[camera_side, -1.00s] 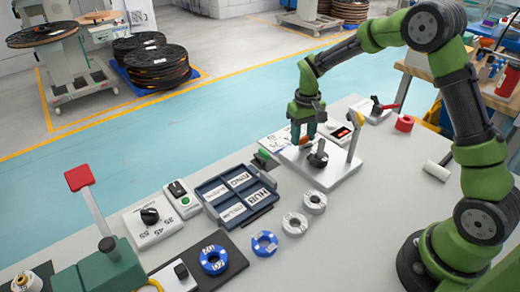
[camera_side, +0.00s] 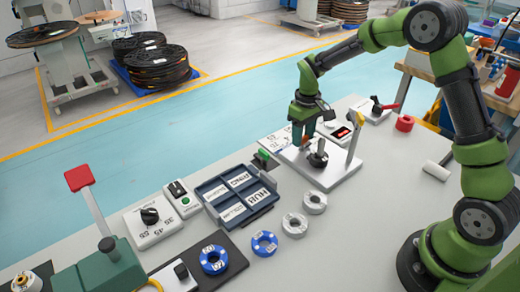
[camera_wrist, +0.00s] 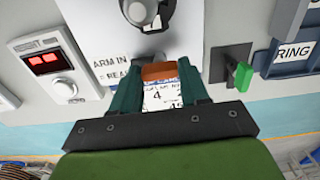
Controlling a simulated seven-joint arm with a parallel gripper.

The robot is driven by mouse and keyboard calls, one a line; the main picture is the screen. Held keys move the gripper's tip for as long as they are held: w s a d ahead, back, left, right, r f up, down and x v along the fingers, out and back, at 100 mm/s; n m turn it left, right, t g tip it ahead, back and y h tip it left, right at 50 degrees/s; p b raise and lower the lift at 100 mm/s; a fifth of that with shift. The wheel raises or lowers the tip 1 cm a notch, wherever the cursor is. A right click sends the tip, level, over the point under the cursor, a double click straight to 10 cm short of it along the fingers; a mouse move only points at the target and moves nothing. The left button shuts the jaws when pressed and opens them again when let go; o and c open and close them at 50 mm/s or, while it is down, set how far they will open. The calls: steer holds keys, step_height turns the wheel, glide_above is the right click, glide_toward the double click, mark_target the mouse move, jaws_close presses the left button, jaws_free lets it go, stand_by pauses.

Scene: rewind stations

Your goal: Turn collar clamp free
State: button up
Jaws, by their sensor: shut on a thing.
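My gripper (camera_wrist: 158,88) points down over the white base plate (camera_side: 336,178) in the side view. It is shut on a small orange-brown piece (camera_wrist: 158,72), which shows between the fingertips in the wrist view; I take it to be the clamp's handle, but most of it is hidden. A dark clamp-like fitting with a short post (camera_side: 318,157) stands on the plate just right of my gripper. In the wrist view a round metal fitting (camera_wrist: 140,12) shows at the top edge, beyond the fingertips. A lever with a yellow tip (camera_side: 358,119) stands upright at the plate's right side.
A box with a red display (camera_side: 342,132) sits behind the plate. A green switch lever (camera_wrist: 243,76) is close to my gripper. A blue labelled tray (camera_side: 236,195) and several white and blue rings (camera_side: 264,243) lie to the left.

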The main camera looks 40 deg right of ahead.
steer(key=o, duration=1.1)
steer(key=shift+c, duration=0.2)
steer(key=shift+r, duration=0.1)
step_height(320, 180, up, 17)
